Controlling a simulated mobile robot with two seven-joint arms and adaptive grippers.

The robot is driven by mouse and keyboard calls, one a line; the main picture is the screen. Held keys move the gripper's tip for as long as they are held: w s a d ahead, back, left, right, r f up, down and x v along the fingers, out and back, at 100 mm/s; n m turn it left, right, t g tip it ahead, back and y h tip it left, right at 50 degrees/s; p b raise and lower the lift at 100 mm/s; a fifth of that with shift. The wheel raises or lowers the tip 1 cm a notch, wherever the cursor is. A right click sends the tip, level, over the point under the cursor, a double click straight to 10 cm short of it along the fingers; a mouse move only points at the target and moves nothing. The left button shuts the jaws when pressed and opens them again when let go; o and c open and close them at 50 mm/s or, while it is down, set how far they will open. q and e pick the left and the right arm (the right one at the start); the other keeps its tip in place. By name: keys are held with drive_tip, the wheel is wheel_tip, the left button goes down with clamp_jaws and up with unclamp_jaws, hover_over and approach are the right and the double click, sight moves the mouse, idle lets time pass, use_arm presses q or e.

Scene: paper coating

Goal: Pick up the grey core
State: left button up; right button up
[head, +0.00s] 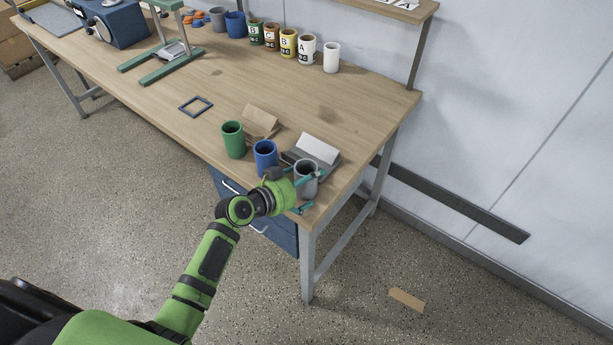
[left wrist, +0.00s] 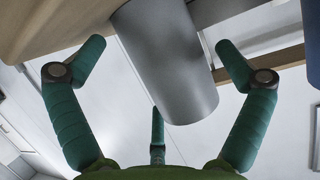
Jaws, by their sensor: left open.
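The grey core (head: 306,184) is a hollow grey cylinder standing upright at the near right corner of the workbench in the head view. In the left wrist view the grey core (left wrist: 168,62) fills the middle, between the teal fingers. My left gripper (head: 312,192) is at the grey core, with fingers to either side of it. In the left wrist view the left gripper (left wrist: 160,45) is open, with gaps between its fingers and the core. My right gripper is not in view.
A blue core (head: 265,156) and a green core (head: 232,140) stand left of the grey one. Behind them are a dark holder with a white sheet (head: 317,150) and a tan block (head: 260,122). Labelled cups (head: 288,43) stand at the back. The bench (head: 330,95) is clear mid-right.

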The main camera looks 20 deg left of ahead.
use_arm(q)
drive_tip(key=c, duration=1)
